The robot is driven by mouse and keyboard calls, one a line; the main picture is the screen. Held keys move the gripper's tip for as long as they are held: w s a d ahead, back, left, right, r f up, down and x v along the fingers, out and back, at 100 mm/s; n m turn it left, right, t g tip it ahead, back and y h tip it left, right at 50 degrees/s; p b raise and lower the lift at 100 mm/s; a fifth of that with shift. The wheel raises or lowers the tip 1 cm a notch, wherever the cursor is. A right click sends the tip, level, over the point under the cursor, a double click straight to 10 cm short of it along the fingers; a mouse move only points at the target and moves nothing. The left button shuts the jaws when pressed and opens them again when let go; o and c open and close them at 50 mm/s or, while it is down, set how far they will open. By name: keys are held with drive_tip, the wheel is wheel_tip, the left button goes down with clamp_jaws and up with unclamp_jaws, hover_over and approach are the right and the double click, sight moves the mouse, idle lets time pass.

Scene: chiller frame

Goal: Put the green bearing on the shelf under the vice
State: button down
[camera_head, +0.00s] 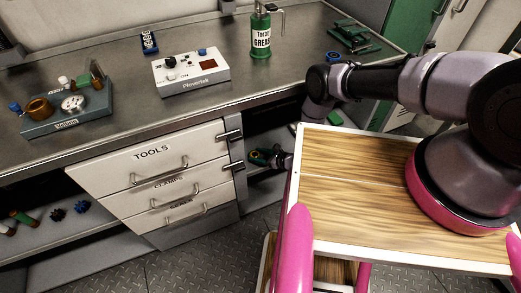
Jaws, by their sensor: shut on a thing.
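The green bearing (257,156) shows as a small green piece at the tip of my gripper (268,157). My gripper is shut on it, in the open bay under the bench, right of the drawers. The vice (355,38) is green and stands on the bench top at the back right. The shelf (262,187) in the bay is dark and partly hidden by my arm and my wooden top. Whether the bearing touches the shelf, I cannot tell.
The drawer cabinet (160,180) with protruding handles borders the bay on the left. The bench edge (270,108) overhangs it. A grease bottle (260,35), a white control box (190,75) and a blue fixture (68,110) stand on top. Several small parts lie on the left shelf.

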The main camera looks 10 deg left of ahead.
drive_tip(key=shift+f, duration=0.25)
drive_tip(key=shift+c, duration=0.6)
unclamp_jaws()
drive_tip(key=shift+d, duration=0.1)
drive_tip(key=v, duration=1.2)
